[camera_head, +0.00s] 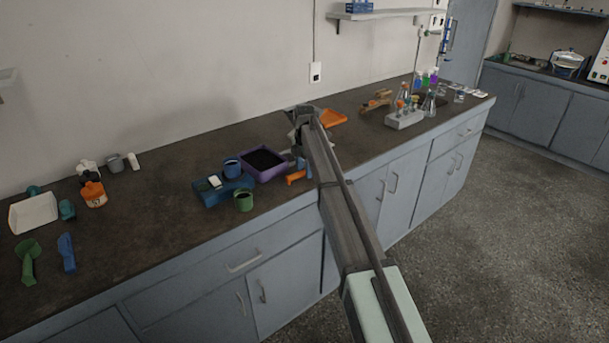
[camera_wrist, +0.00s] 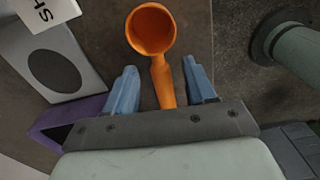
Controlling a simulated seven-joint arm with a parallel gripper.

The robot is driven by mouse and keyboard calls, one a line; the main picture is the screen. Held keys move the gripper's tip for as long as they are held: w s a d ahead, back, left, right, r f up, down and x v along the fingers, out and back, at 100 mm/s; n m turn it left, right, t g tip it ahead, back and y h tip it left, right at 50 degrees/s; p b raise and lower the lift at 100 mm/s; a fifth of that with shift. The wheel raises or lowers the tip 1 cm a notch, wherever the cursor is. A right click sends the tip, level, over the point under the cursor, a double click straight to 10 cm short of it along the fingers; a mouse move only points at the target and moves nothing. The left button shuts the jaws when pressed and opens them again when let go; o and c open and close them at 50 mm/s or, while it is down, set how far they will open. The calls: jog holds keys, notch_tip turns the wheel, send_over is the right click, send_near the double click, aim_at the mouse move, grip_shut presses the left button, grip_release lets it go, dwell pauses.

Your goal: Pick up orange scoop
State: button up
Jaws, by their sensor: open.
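The orange scoop (camera_head: 295,178) lies on the dark counter near its front edge, just right of the purple tray. In the wrist view the scoop (camera_wrist: 163,82) shows its round cup at the top and its handle running down toward my gripper (camera_wrist: 160,72). My gripper is open, with one blue finger on each side of the handle and a gap on both sides. The handle's lower end is hidden behind the gripper body. In the head view my gripper (camera_head: 300,165) is by the scoop, partly hidden by my arm.
A purple tray (camera_head: 243,167) with dark contents stands left of the scoop. A blue rack (camera_head: 208,194) and a green cup (camera_head: 243,201) are farther left. A pale panel with a dark oval (camera_wrist: 88,78) is close on the left in the wrist view. Glassware stands farther right.

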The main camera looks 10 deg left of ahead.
jog(key=shift+f, duration=0.45)
jog(key=shift+c, duration=0.3)
grip_shut()
